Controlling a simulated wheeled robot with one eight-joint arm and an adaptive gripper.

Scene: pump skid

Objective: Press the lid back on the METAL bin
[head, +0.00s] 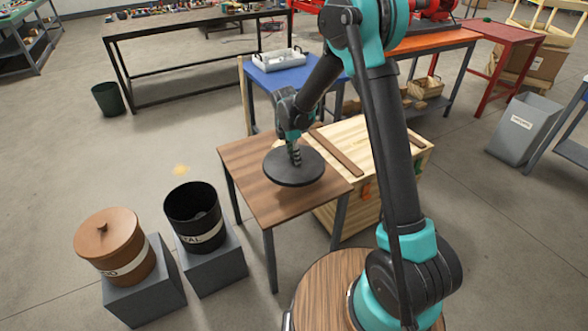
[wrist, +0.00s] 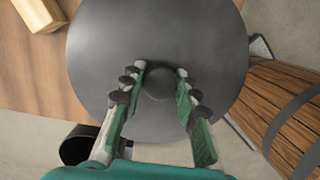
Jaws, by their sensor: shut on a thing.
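The METAL bin (head: 182,222) is a black round bin with a white label, of which "TAL" shows. It stands open on a grey block, left of the small wooden table. A dark rim at the lower left of the wrist view (wrist: 75,150) looks like this bin. The lid (head: 292,173) is a dark grey disc with a central knob (wrist: 159,82). It is over the small table; I cannot tell whether it touches the top. My gripper (head: 295,158) is shut on the lid's knob from above, with a finger on each side in the wrist view (wrist: 160,80).
A brown lidded bin (head: 112,240) stands on another grey block (head: 145,295), left of the METAL bin. The small wooden table (head: 250,190) lies to its right, with a wooden crate (head: 385,165) behind.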

